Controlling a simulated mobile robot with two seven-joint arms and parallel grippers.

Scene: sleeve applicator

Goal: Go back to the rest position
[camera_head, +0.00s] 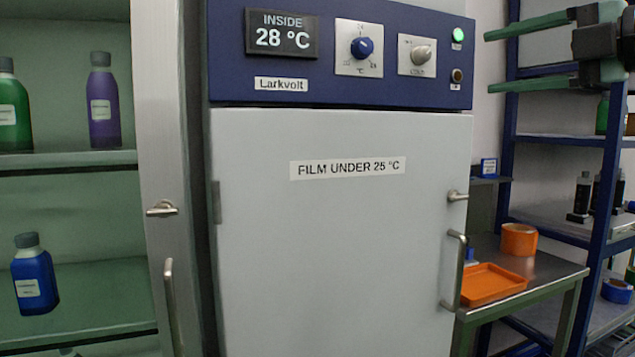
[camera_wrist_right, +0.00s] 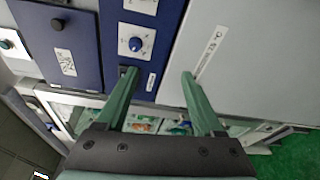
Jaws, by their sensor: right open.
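My right gripper (camera_head: 489,60) is at the upper right of the head view, its two green fingers apart with nothing between them. It is to the right of the blue control panel (camera_head: 405,28) of a tall cabinet. In the right wrist view the gripper (camera_wrist_right: 158,73) is also open and empty, with the panel and white door behind its fingertips. My left gripper is in neither view.
The cabinet door (camera_head: 330,230) is shut; its display (camera_head: 283,35) reads 28 °C. Left is a shelf cabinet with a green bottle (camera_head: 12,110), a purple bottle (camera_head: 103,105) and a blue bottle (camera_head: 34,278). Right, an orange tray (camera_head: 492,284) lies on a side table beside blue shelving (camera_head: 600,180).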

